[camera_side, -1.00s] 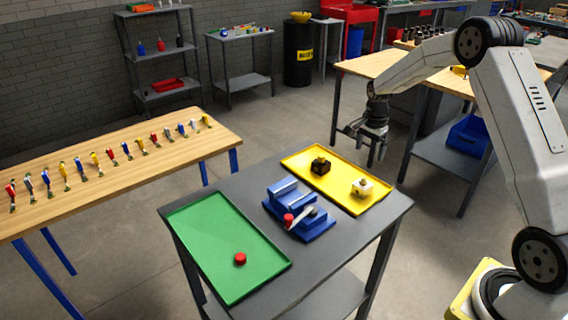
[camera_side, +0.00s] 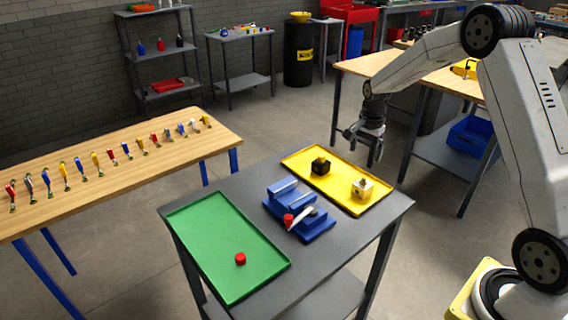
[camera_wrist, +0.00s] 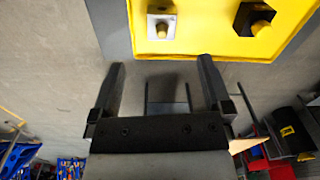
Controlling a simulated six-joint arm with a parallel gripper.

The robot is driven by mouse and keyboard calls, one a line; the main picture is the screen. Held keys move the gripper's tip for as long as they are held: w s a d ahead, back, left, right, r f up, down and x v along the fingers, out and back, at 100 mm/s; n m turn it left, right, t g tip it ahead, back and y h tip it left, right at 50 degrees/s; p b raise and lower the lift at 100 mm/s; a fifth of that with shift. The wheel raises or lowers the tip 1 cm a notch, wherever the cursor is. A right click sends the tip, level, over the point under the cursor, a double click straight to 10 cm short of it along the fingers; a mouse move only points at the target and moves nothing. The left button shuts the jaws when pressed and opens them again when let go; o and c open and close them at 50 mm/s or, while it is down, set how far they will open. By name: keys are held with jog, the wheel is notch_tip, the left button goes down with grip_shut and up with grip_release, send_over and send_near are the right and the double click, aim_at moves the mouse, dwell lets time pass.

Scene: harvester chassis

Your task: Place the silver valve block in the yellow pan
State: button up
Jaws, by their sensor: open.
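The silver valve block (camera_side: 362,189), a pale cube with a yellowish knob on top, rests in the yellow pan (camera_side: 338,192) toward its right end. It also shows in the wrist view (camera_wrist: 161,24), near the top. My gripper (camera_side: 362,148) is open and empty, in the air by the pan's far edge in the side view. In the wrist view its two fingers (camera_wrist: 161,78) stand apart, with the pan (camera_wrist: 205,40) beyond their tips. Nothing is between the fingers.
A black hexagonal piece with a yellowish top (camera_side: 320,166) also lies in the pan. A blue vise-like fixture (camera_side: 300,212) stands between the pan and a green tray (camera_side: 225,245) holding a red cylinder (camera_side: 240,259). A wooden bench (camera_side: 110,165) carries several small coloured items.

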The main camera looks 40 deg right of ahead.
jog(key=s+a+r+n+t, duration=0.2)
jog(key=s+a+n, duration=1.4)
jog(key=s+a, duration=0.2)
jog(key=shift+a, duration=1.15)
jog(key=shift+r, duration=0.1)
